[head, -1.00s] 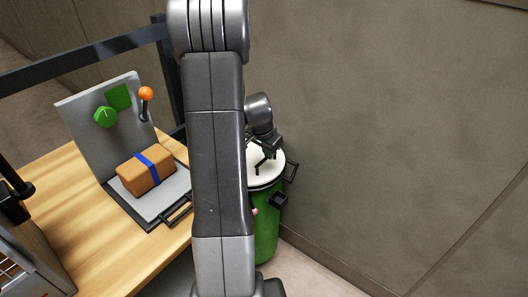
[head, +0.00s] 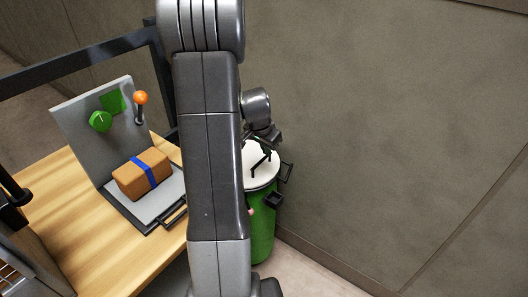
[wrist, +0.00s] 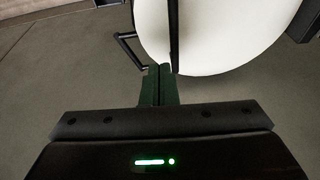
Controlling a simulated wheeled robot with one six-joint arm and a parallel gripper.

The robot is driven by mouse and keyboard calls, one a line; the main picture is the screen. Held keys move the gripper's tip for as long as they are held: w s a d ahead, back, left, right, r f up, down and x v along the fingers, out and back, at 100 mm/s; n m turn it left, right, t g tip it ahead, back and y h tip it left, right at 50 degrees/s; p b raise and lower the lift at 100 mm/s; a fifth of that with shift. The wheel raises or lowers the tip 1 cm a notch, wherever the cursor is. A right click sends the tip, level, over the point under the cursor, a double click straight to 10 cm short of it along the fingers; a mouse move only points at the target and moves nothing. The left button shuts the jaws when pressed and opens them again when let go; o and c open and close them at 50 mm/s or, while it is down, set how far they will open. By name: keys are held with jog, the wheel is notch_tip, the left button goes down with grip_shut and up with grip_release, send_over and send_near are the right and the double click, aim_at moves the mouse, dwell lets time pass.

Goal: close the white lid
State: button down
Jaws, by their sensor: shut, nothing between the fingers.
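The white lid (head: 262,177) lies across the top of the green bin (head: 263,225), partly hidden behind my arm in the head view. It looks flat on the rim, but I cannot tell whether it is fully seated. A thin dark bar stands out over it. The lid also fills the upper middle of the wrist view (wrist: 235,35). My gripper (wrist: 160,68) is shut and empty, its fingertips by the lid's near edge in the wrist view. In the head view my gripper (head: 266,148) is over the lid's far side; contact cannot be told.
A wooden table (head: 85,235) stands left of the bin. On it, a brown parcel with a blue band (head: 143,174) lies on a grey plate before an upright panel (head: 85,125). Dark handles (head: 286,172) stick out from the bin. A wall (head: 400,130) rises close on the right.

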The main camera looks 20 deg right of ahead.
jog(key=s+r, duration=0.4)
jog(key=r, duration=0.5)
jog(key=shift+a+r, duration=0.2)
jog(key=shift+a, duration=0.05)
jog(key=b, duration=0.3)
send_over(264, 172)
notch_tip(264, 172, down, 12)
jog(key=shift+d+f, duration=0.1)
jog(key=shift+f, duration=0.1)
jog(key=shift+w+f, duration=0.1)
jog(key=shift+f, duration=0.4)
